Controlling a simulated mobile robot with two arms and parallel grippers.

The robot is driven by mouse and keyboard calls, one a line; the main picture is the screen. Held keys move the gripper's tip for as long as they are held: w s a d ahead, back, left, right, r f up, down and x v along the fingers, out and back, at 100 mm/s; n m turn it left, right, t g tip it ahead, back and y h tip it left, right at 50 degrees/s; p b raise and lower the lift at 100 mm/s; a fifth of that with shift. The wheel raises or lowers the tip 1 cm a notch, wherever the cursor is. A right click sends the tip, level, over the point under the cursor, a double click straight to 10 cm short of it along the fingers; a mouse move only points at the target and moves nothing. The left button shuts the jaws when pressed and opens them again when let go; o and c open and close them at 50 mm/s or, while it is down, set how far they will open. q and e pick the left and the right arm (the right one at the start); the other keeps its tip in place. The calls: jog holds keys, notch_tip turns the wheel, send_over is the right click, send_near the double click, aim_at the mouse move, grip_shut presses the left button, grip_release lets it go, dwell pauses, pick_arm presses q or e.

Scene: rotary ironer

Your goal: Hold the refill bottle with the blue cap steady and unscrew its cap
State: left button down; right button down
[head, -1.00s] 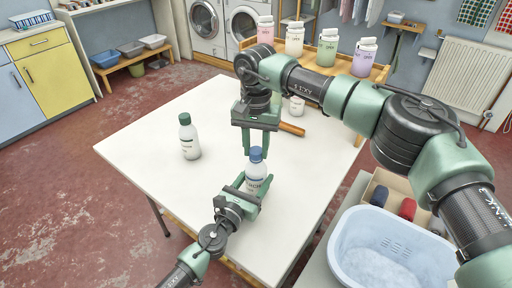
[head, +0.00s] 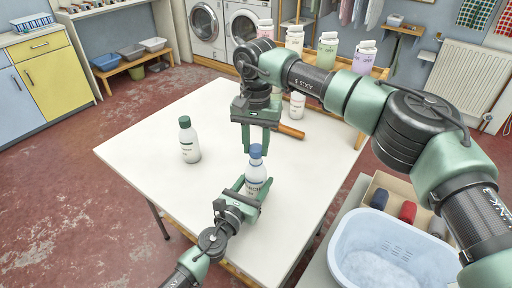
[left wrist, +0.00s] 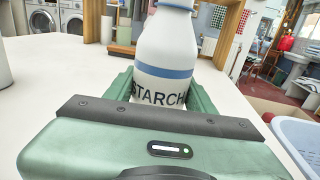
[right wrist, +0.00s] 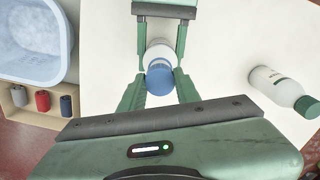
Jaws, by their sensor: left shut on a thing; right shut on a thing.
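The refill bottle (head: 254,180) is white, marked STARCH, with a blue cap (head: 256,151). My left gripper (head: 250,190) is shut on the bottle's body from the front, below the shoulder. In the left wrist view the bottle (left wrist: 165,50) stands between its fingers, its top cut off. My right gripper (head: 258,146) comes down from above and is shut on the cap. In the right wrist view the cap (right wrist: 159,77) lies between its fingertips.
A white bottle with a green cap (head: 189,140) stands to the left on the white table (head: 190,205). A pale blue basin (head: 390,250) is at the right.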

aim_at(256, 148)
jog(key=shift+r, duration=0.2)
jog(key=shift+r, duration=1.95)
pick_arm(q)
jog(key=shift+c, duration=2.2)
grip_release()
